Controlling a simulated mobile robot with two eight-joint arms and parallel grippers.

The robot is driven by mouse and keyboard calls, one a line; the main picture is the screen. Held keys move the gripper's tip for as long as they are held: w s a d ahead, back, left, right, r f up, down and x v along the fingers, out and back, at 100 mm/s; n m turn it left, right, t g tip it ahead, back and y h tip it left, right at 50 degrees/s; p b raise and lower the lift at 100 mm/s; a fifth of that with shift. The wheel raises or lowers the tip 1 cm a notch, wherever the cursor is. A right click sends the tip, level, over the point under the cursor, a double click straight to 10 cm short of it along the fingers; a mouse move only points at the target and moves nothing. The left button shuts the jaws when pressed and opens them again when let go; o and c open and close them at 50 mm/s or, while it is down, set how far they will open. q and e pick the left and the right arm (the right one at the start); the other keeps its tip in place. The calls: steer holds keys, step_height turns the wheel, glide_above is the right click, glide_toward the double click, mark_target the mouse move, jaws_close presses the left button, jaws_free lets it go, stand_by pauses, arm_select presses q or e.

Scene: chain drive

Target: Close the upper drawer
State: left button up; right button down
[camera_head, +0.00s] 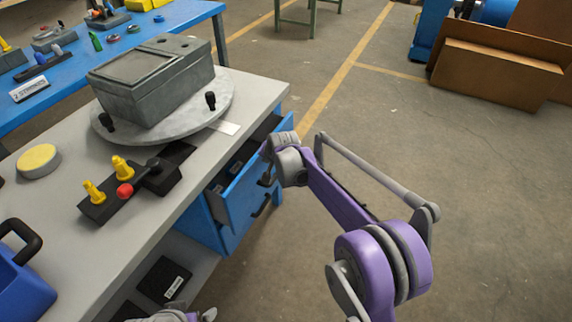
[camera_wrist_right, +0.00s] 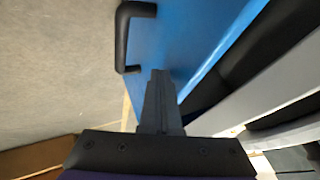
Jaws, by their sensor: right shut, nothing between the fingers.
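The upper drawer (camera_head: 240,190) is blue and stands open at the right side of the workbench. Its dark inside shows between its front and the bench top. My right gripper (camera_head: 270,149) is at the drawer front in the head view, its fingertips mostly hidden by the wrist. In the right wrist view the gripper (camera_wrist_right: 158,78) is shut and empty, close over the blue front (camera_wrist_right: 190,35) near its upper edge. I cannot tell if it touches. A black handle (camera_wrist_right: 128,35) is beside it.
On the grey bench top (camera_head: 145,215) stand a grey housing (camera_head: 150,90) on a round plate, a black fixture (camera_head: 110,205) with yellow pegs, and a yellow-topped disc (camera_head: 38,160). A blue tote (camera_head: 25,285) is at lower left.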

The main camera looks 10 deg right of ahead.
steer(key=w+a+p, duration=0.1)
steer(key=w+a, duration=0.3)
steer(key=a, duration=0.2)
steer(key=shift+w+a, duration=0.15)
steer(key=shift+a, duration=0.05)
steer(key=shift+r, duration=0.15)
